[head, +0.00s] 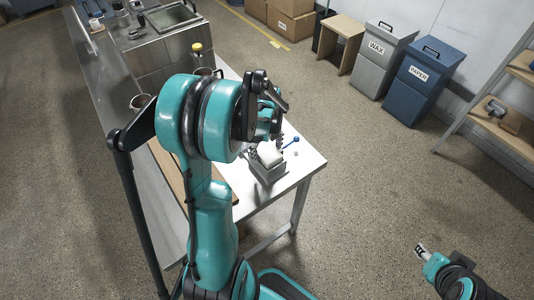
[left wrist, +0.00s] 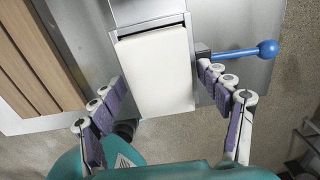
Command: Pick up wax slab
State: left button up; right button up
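The wax slab (left wrist: 155,70) is a cream-white block in a grey metal holder (left wrist: 148,12) in the left wrist view. In the head view the slab (head: 270,152) is small, on the metal holder near the table's corner, partly hidden by my arm. My left gripper (left wrist: 162,95) is open, with one jointed finger on each side of the slab; it holds nothing. In the head view the left gripper (head: 278,128) is just over the holder. My right gripper (head: 423,251) is at the lower right, away from the table, too small to read.
A blue ball-ended lever (left wrist: 268,49) sticks out right of the holder, close to the right finger. A wooden slatted board (left wrist: 30,60) lies on the left. Bins marked WAX (head: 380,60) and PAPER (head: 422,82) stand by the wall. The floor right of the table is clear.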

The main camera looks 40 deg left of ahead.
pick_arm(q)
jog(key=c, duration=0.9)
jog(key=shift+r, duration=0.15)
